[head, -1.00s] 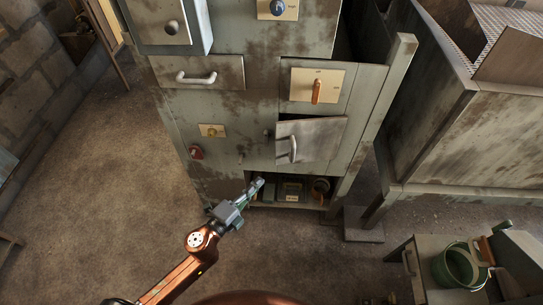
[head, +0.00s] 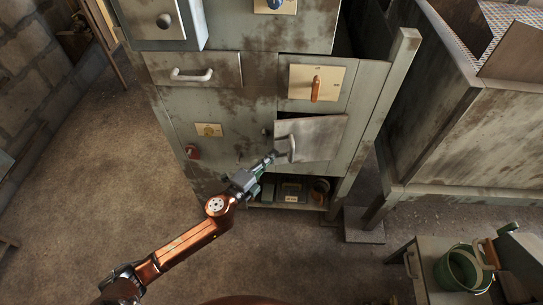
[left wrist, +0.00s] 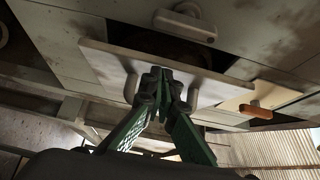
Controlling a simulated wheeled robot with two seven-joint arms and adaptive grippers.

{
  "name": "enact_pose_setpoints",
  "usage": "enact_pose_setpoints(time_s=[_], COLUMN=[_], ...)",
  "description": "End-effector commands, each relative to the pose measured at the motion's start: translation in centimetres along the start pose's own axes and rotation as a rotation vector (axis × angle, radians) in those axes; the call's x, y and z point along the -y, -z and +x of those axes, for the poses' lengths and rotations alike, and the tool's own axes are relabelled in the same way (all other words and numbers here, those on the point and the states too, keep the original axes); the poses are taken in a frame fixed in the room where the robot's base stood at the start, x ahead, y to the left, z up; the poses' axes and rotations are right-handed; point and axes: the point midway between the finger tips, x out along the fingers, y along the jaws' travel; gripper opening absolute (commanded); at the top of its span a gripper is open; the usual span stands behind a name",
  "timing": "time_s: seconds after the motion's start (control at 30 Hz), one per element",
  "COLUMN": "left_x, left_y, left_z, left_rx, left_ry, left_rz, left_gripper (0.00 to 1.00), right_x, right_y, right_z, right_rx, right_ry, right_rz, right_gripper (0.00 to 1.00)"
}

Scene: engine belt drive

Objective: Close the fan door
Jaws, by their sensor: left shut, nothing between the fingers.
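The fan door (head: 318,138) is a small pale grey metal door with a bar handle (head: 292,148) on the front of the grey cabinet. It stands ajar, tilted against the cabinet face, with a dark gap along its upper edge. The left wrist view also shows the door (left wrist: 105,62) and the dark opening behind it. My left gripper (head: 272,158) is shut and empty, its tips close to the door's handle. In the left wrist view the fingertips (left wrist: 165,76) cover the middle of the handle; I cannot tell whether they touch. My right gripper is not in view.
An orange lever (head: 316,88) sits on a panel above the door. A drawer handle (head: 192,75) and a red knob (head: 193,152) are to the left. An open shelf (head: 300,205) with small items is below. A green bucket (head: 463,268) stands at lower right. The left floor is clear.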

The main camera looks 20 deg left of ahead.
Motion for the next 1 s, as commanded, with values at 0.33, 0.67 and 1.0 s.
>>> enact_pose_setpoints(time_s=[0.33, 0.67, 1.0], left_x=[0.0, 0.0, 0.1], left_y=[-0.2, -2.4, -2.0], left_z=[0.1, 2.0, 1.8], left_rx=[0.001, 0.001, -0.001], left_ry=[0.000, 0.000, 0.000], left_rz=[0.000, -0.002, -0.002], left_gripper=[0.00, 0.00, 0.00], right_x=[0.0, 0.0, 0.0], right_y=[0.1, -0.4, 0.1], right_z=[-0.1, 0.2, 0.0], right_rx=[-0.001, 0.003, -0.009], right_ry=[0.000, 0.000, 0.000], right_rz=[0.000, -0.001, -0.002], right_gripper=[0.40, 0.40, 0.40])
